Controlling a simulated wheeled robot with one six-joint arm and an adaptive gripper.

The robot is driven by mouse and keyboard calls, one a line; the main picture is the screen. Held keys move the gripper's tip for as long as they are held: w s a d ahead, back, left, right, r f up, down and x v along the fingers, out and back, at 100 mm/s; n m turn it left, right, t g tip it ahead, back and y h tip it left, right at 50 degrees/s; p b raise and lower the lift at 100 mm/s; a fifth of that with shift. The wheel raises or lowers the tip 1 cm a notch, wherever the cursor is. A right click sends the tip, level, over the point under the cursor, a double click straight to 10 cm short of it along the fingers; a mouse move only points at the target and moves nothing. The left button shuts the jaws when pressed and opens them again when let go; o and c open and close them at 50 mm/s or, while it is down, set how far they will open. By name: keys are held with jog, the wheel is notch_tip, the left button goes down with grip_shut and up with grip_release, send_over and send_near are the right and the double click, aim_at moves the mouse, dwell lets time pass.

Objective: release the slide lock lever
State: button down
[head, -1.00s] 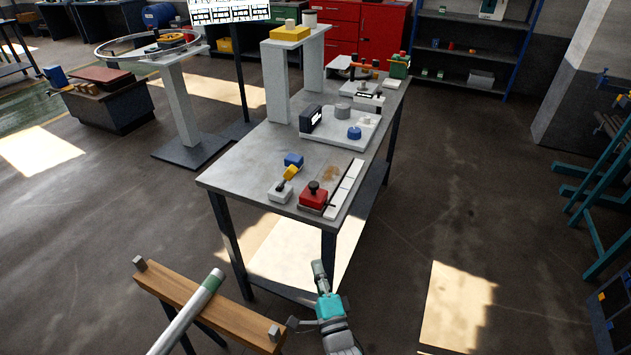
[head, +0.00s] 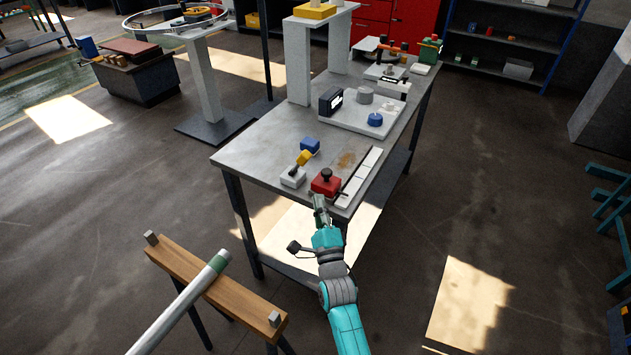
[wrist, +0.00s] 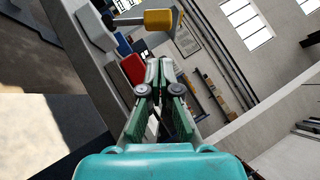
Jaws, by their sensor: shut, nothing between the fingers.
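A lever with a yellow grip (head: 304,158) leans up from a small white base (head: 293,177) at the table's near end. In the wrist view its yellow grip (wrist: 158,20) is at the top, on a dark shaft from the white base (wrist: 95,27). A red block (head: 326,184) with a black knob sits to its right; it also shows in the wrist view (wrist: 133,68). My gripper (head: 319,202) is shut and empty at the table's near edge, close to the red block. Its closed fingertips (wrist: 160,66) point below the yellow grip in the wrist view. I cannot tell whether they touch anything.
A blue block (head: 310,146) stands just behind the lever. A white strip (head: 361,178) lies right of the red block. A plate with a blue knob (head: 375,119) lies farther back. A wooden beam (head: 220,290) with a metal tube (head: 180,310) stands at the lower left.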

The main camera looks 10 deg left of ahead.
aim_at(313, 181)
jog(key=x, duration=0.9)
jog(key=shift+w+a, duration=0.1)
jog(key=shift+w, duration=0.2)
jog(key=shift+a+r, duration=0.1)
jog(key=shift+r, duration=0.1)
